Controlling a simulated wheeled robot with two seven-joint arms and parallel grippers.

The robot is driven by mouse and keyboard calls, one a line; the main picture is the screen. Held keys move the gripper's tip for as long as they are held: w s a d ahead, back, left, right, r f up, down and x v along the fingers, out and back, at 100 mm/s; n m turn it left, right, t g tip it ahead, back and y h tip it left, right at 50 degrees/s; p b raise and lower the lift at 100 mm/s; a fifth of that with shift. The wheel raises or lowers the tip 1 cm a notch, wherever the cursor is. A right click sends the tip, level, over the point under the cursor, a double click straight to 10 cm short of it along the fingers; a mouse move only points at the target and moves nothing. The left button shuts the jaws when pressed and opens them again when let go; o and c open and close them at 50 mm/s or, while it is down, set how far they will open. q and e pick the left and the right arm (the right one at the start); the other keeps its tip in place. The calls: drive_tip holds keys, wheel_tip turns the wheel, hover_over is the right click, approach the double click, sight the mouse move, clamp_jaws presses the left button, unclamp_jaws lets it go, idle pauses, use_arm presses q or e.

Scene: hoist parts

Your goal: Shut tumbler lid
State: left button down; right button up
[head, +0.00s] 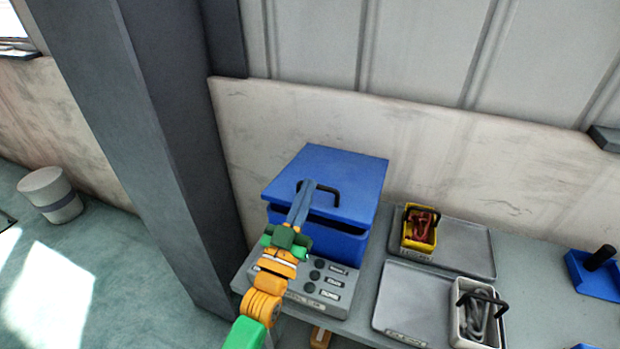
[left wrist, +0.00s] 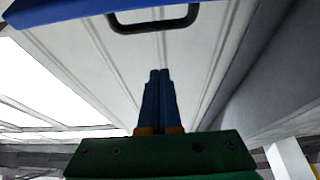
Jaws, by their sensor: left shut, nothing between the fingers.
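The tumbler is a blue box (head: 335,241) on a grey control base (head: 333,301) at the left end of the bench. Its blue lid (head: 345,168) is partly raised, with a dark gap along the front. A black handle (head: 330,189) is on the lid; the handle also shows in the left wrist view (left wrist: 152,24), below the blue lid edge (left wrist: 60,10). My left gripper (head: 306,188) is at the handle in the head view, its blue fingers together and empty. In the left wrist view the fingertips (left wrist: 159,74) are apart from the handle. My right gripper is not in view.
Right of the tumbler are two grey trays, one with a yellow bin (head: 419,228) of red parts, one with a grey bin (head: 478,318) of metal parts. A blue holder (head: 597,273) is at far right. A dark column (head: 150,130) stands left of the bench.

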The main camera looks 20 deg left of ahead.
use_arm(q)
drive_tip(key=p+x, duration=0.1)
drive_tip(key=x, duration=0.3)
drive_tip(key=shift+r, duration=0.25)
wheel_tip(320, 180, down, 3)
drive_tip(key=shift+f+b, duration=0.2)
drive_tip(key=shift+b, duration=0.1)
drive_tip(key=shift+f, duration=0.55)
